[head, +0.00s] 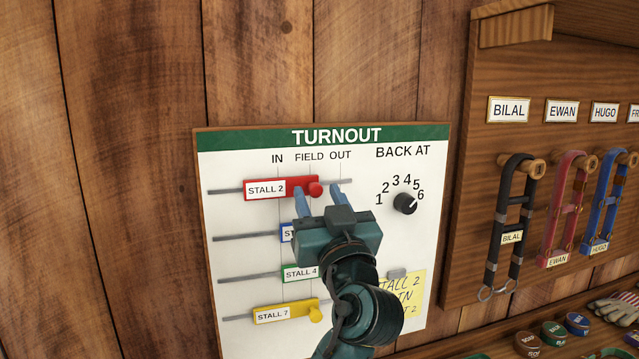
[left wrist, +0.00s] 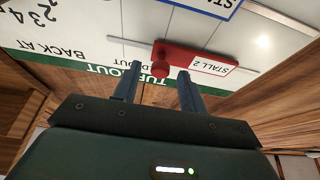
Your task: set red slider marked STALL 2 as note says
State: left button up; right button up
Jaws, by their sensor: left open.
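The red slider marked STALL 2 (head: 266,188) sits on the top rail of the TURNOUT board (head: 227,205). Its round red knob (head: 316,189) is near the FIELD line. My left gripper (head: 318,193) is open, its two blue fingers on either side of the knob. In the left wrist view the knob (left wrist: 160,71) shows between the fingertips with gaps at both sides. My right gripper is out of view.
Below are a blue slider (head: 286,233), mostly hidden by my gripper, a green STALL 4 slider (head: 298,273) and a yellow STALL 7 slider (head: 275,315). A black BACK AT dial (head: 405,203) is at right. Halters hang on a rack (head: 458,200) further right.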

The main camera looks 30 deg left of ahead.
pick_arm(q)
jog(key=shift+w+a, duration=0.15)
grip_shut()
dwell(0.4)
